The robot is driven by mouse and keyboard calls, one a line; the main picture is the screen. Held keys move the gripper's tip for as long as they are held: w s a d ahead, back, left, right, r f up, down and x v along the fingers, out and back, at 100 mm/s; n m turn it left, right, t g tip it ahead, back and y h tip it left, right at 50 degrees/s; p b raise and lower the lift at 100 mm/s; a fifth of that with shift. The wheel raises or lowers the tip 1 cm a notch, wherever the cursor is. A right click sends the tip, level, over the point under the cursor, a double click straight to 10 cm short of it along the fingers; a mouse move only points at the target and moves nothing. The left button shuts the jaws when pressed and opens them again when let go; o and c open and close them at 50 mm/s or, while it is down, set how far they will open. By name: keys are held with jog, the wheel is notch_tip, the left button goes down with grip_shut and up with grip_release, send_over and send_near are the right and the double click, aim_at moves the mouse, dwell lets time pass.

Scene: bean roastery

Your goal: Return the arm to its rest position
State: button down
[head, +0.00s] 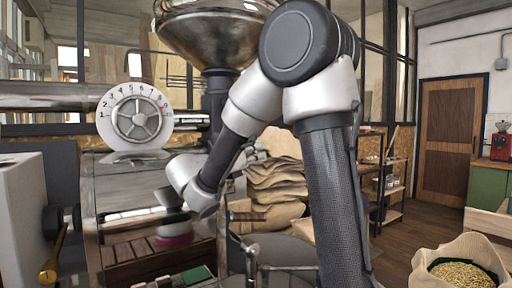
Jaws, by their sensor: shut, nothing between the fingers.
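My arm rises from the bottom centre, bends at a dark elbow near the top, and comes down leftward to its wrist in front of the roasting machine (212,32). The fingers of my gripper cannot be made out. They are hidden behind the wrist or lie outside the view. No held object shows. A pale, pink-based item (175,240) is just below the wrist, and whether they touch cannot be told.
A numbered dial (137,116) is behind the wrist on the left. A white-grey block (28,220) stands at far left. Stacked burlap sacks (275,180) lie behind the arm. An open bean sack (460,265) is at lower right. Brown floor (415,232) shows clear toward the wooden door (450,140).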

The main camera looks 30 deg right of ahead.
jog(key=shift+a+f, duration=0.15)
jog(key=s+d+f+m+g+y, duration=0.2)
jog(key=s+f+m+g+y, duration=0.3)
jog(key=s+f+m+y, duration=0.8)
jog(key=s+a+f+m+t+y, duration=0.2)
jog(key=s+a+m+t+y, duration=0.3)
jog(key=s+m, duration=0.5)
jog(key=a+y, duration=0.1)
jog(key=a, duration=0.1)
jog(key=shift+s+a+f, duration=0.3)
jog(key=shift+a+f, duration=0.05)
